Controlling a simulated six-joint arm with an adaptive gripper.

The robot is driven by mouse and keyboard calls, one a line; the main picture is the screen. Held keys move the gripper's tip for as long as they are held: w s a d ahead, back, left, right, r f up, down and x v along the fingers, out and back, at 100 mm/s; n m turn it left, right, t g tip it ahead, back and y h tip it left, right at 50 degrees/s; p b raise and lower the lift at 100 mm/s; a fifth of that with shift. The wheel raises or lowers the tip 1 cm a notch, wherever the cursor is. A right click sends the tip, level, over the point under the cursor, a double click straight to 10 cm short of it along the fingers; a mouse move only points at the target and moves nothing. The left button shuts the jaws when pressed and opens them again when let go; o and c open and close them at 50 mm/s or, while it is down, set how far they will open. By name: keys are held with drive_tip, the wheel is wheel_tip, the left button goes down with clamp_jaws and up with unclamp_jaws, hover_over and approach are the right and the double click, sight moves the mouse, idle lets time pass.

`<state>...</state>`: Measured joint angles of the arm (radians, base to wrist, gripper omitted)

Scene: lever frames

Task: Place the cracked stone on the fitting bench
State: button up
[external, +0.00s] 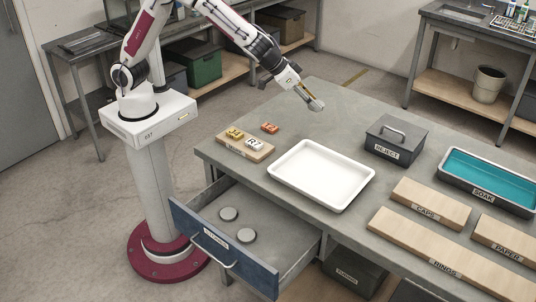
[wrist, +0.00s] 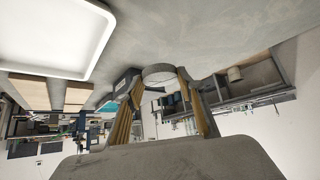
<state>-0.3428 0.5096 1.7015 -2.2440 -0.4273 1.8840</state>
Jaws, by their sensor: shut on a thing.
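My gripper (external: 311,98) is above the far part of the large grey bench (external: 320,88). It is shut on a round grey disc-like stone (external: 316,105). In the wrist view the stone (wrist: 159,70) is between the two fingertips. I cannot make out a crack on it. Two more round grey stones, one (external: 228,213) and another (external: 246,236), lie flat in the open drawer (external: 218,247) at the bench's front left. No label reading "fitting" is legible.
A white tray (external: 321,174) is in the middle of the bench. A wooden board (external: 232,151) with small coloured pieces is left of it. A lidded REJECT box (external: 396,140), a teal SOAK tray (external: 446,178) and labelled boards stand right. Bench surface under my gripper is clear.

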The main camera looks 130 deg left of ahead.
drive_tip(key=shift+f, duration=0.85)
drive_tip(key=shift+f, duration=2.9)
drive_tip(key=shift+f, duration=2.1)
drive_tip(key=shift+f, duration=0.1)
drive_tip(key=o, duration=1.1)
